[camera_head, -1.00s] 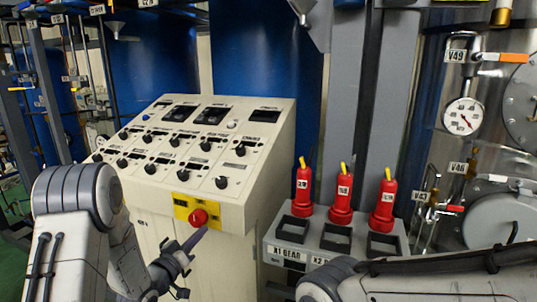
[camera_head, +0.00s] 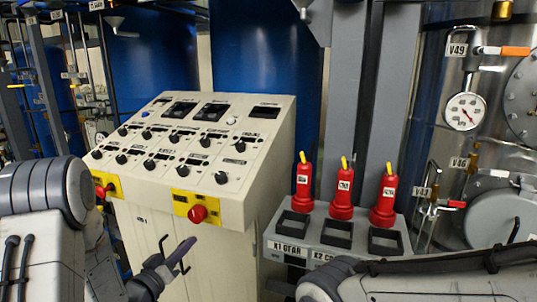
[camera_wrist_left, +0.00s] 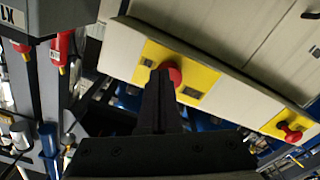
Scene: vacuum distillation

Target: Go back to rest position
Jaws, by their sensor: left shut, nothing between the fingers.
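My left gripper (camera_head: 178,258) is in the lower left of the head view, in front of the control console (camera_head: 200,150) and below its red emergency button (camera_head: 197,213). Its fingers are shut with nothing between them. In the left wrist view the shut fingers (camera_wrist_left: 158,85) point toward the console front, and the red button (camera_wrist_left: 173,74) on its yellow plate shows just behind them. The fingers look apart from the button. My right arm (camera_head: 440,275) crosses the lower right of the head view; its gripper is out of frame.
A second red button (camera_head: 103,190) sits on the console's left. Several red bottles, one a red bottle (camera_head: 341,188), stand on a grey rack (camera_head: 335,240) to the right. A steel vessel with a gauge (camera_head: 465,111) is at far right.

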